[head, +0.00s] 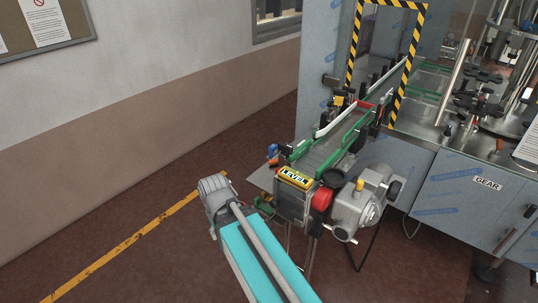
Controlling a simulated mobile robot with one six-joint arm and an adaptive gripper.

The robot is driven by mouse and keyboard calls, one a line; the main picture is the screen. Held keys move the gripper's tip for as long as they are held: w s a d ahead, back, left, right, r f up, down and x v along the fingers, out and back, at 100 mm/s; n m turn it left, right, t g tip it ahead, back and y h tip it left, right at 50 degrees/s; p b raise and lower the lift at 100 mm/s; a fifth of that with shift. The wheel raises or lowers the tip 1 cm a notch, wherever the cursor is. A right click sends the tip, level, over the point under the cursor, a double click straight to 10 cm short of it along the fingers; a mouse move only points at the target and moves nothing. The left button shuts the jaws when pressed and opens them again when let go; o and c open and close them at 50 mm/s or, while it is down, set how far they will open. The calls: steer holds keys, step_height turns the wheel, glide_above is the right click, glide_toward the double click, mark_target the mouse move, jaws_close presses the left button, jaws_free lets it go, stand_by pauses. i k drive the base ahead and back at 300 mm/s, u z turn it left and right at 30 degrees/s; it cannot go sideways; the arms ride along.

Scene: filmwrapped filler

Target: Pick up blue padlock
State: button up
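A small blue and orange item (273,153) is at the left side of the conveyor's near end, close to the green guide rail. It may be the blue padlock, but it is too small to tell its shape. No other blue padlock can be made out. I cannot make out my gripper's fingers anywhere in the head view.
A conveyor (322,153) with green rails runs into a steel machine (340,40) through a yellow-black striped frame (397,90). A "LEVEL" sign (295,178), a red part (321,199) and a grey motor (362,207) crowd its near end. Brown floor (150,215) is open to the left.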

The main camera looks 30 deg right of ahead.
mark_target(273, 148)
steer(key=z, duration=0.1)
steer(key=i, duration=0.95)
steer(key=u, duration=0.05)
